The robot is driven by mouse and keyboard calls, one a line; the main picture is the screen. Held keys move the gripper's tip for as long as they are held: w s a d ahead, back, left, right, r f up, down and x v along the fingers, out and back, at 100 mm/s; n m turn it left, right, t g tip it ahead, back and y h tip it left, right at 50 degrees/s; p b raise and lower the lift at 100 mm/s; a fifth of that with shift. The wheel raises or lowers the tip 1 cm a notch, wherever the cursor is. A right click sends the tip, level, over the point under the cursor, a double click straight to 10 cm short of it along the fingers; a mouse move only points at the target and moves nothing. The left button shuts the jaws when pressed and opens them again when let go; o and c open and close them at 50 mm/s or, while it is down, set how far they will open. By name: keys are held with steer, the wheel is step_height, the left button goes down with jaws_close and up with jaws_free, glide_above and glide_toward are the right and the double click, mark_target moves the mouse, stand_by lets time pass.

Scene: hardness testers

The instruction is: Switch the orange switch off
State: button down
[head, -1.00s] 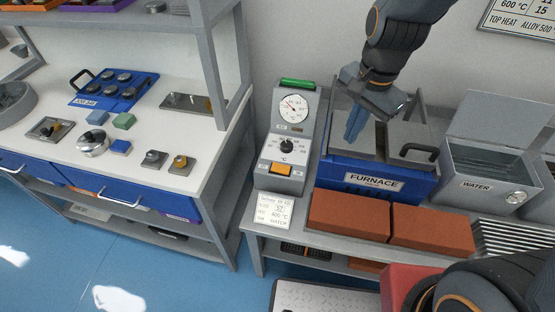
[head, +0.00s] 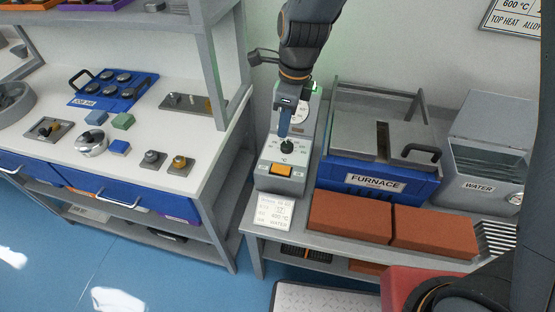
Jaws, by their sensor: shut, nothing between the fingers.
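The orange switch (head: 281,170) is a rocker low on the sloped front of a grey control box (head: 263,180). Its on or off position is too small to tell. A black knob (head: 287,147) sits above it, and the dial gauge (head: 303,113) higher up is partly hidden by my arm. My gripper (head: 284,134) is shut and empty, with its blue fingers pointing down in front of the box, just above the knob and above the switch. I cannot tell whether the fingertips touch the box.
The blue furnace (head: 330,176) stands right of the box, with two orange-brown bricks (head: 350,216) in front. A water tank (head: 475,188) is farther right. A paper card (head: 265,213) lies before the box. The white workbench (head: 185,135) at left holds several small parts.

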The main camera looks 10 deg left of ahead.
mark_target(281, 169)
steer(key=f, duration=0.4)
steer(key=a+f+p, duration=0.1)
steer(key=f, duration=0.4)
steer(key=f+p, duration=0.1)
steer(key=f, duration=0.4)
steer(key=shift+a, duration=0.35)
steer(key=shift+f, duration=0.1)
steer(key=shift+d+r+p, duration=0.2)
steer(key=shift+d+p, duration=0.15)
steer(key=shift+d, duration=0.4)
steer(key=r+p, duration=0.2)
steer(key=p, duration=0.1)
steer(key=r+p, duration=0.1)
steer(key=r, duration=0.1)
steer(key=shift+d+r+p, duration=0.1)
steer(key=shift+d+p, duration=0.15)
steer(key=shift+p, duration=0.1)
step_height(281, 169, up, 10)
steer(key=d+b, duration=0.1)
steer(key=b, duration=0.1)
steer(key=shift+s, duration=0.1)
